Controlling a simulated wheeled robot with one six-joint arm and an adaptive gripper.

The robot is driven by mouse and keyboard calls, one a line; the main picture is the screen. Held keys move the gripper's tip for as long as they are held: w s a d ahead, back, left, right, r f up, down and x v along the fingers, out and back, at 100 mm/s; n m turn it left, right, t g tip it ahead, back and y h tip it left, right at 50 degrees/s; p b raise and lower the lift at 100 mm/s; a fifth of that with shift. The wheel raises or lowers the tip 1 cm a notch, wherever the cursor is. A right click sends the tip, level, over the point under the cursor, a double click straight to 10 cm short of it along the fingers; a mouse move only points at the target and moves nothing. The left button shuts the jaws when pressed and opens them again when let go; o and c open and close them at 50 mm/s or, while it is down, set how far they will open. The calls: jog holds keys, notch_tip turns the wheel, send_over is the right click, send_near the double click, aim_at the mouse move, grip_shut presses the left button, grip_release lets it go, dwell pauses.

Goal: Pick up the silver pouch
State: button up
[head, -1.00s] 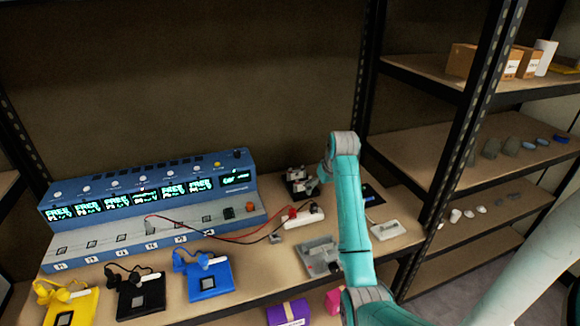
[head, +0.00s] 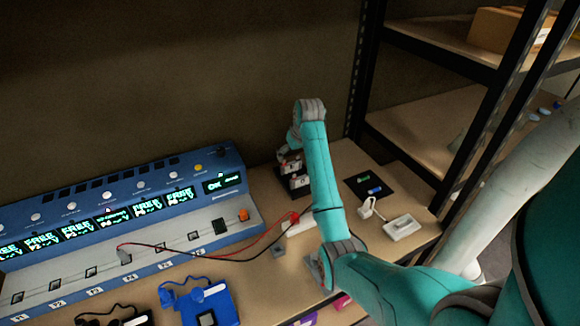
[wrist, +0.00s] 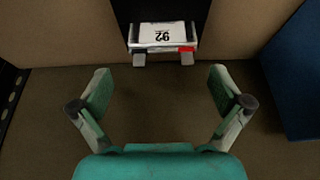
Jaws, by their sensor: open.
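My gripper (wrist: 160,85) is open and empty in the wrist view, its two fingers wide apart. Beyond the fingertips, a white block (wrist: 163,36) marked "92", upside down, with a red corner, sits at a dark gap. Nothing is between the fingers. In the head view my arm reaches over the table and its end is hard to tell from a small device behind it.
A blue instrument (head: 130,215) with lit displays stands at left, with red and black leads. A blue pad (head: 207,310) lies in front. A black mat (head: 370,187) and a white box (head: 402,227) lie right of my arm. A rack upright (head: 480,140) stands at right.

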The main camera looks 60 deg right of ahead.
aim_at(290, 163)
jog(key=shift+x, duration=3.4)
jog(key=shift+w+a, duration=0.1)
jog(key=shift+a, duration=0.1)
jog(key=c, duration=1)
